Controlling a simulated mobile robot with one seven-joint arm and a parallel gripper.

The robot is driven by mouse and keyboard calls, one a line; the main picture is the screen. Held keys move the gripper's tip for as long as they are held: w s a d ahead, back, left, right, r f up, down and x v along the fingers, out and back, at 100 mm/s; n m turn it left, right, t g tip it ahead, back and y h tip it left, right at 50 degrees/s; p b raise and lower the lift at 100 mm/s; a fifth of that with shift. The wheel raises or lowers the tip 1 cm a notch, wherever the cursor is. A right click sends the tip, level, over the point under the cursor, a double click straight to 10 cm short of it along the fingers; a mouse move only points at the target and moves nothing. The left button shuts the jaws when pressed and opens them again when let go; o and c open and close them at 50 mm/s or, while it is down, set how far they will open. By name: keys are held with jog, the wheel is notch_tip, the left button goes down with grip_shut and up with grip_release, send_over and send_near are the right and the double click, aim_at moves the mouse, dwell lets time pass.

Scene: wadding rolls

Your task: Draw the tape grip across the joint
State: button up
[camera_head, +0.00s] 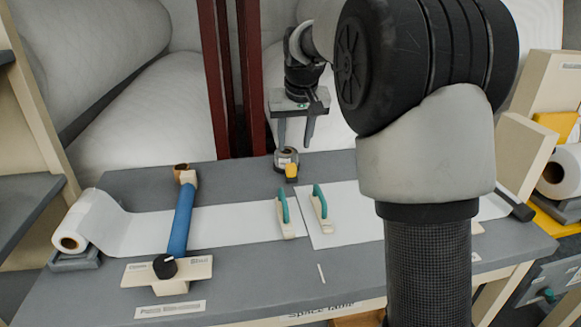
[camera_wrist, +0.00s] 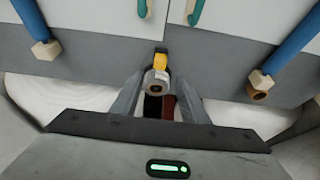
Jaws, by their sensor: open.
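The tape grip (camera_head: 291,170) is a small yellow block on the front of a grey-white tape roll (camera_head: 286,157) at the table's back edge. In the wrist view the yellow grip (camera_wrist: 161,64) sits just beyond the roll (camera_wrist: 156,82). My gripper (camera_head: 295,142) is open above the roll, with its fingers pointing down. In the wrist view the roll shows between the open fingers (camera_wrist: 158,98); I cannot tell whether they touch it. The joint (camera_head: 302,220) is a thin line between two white sheets, the left sheet (camera_head: 220,226) and the right sheet (camera_head: 350,212).
Two teal-handled blocks (camera_head: 285,215) (camera_head: 321,208) stand on either side of the joint. A blue bar (camera_head: 181,220) crosses the left sheet. A white roll (camera_head: 72,240) lies at the left end. My arm hides much of the table's right side.

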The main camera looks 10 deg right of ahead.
aim_at(291, 166)
jog(key=b+x, duration=0.2)
jog(key=x, duration=0.8)
jog(key=shift+w+f, duration=0.1)
jog(key=shift+w, duration=0.05)
grip_shut()
